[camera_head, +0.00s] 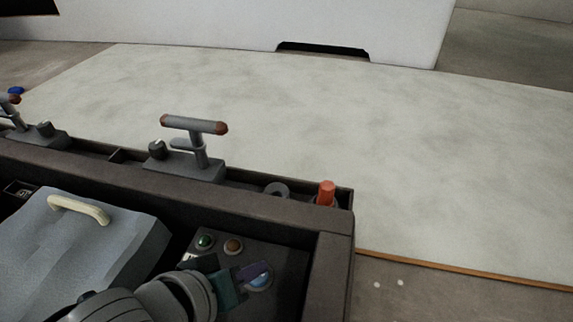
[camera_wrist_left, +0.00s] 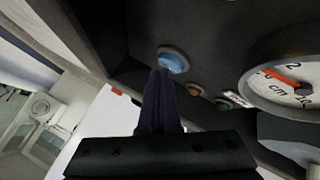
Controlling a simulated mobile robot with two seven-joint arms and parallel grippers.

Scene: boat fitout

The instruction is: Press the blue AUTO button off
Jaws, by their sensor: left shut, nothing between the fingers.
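The blue button (camera_head: 260,281) sits on a dark panel inside the box, right of a green and an amber button. It also shows in the left wrist view (camera_wrist_left: 172,63), as a blue dome in a pale ring. My left gripper (camera_head: 262,270) is shut and empty, with its fingertips at the button and covering part of it. In the left wrist view the dark fingers (camera_wrist_left: 161,74) end at the button's lower edge; I cannot tell whether they touch it. My right gripper is not in view.
The green button (camera_head: 205,241) and amber button (camera_head: 233,246) are close left of my gripper. A gauge marked cm (camera_wrist_left: 285,78) shows in the wrist view. A grey lidded case (camera_head: 75,250), a T-handle (camera_head: 194,126) and a red-orange knob (camera_head: 326,193) stand around the panel.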

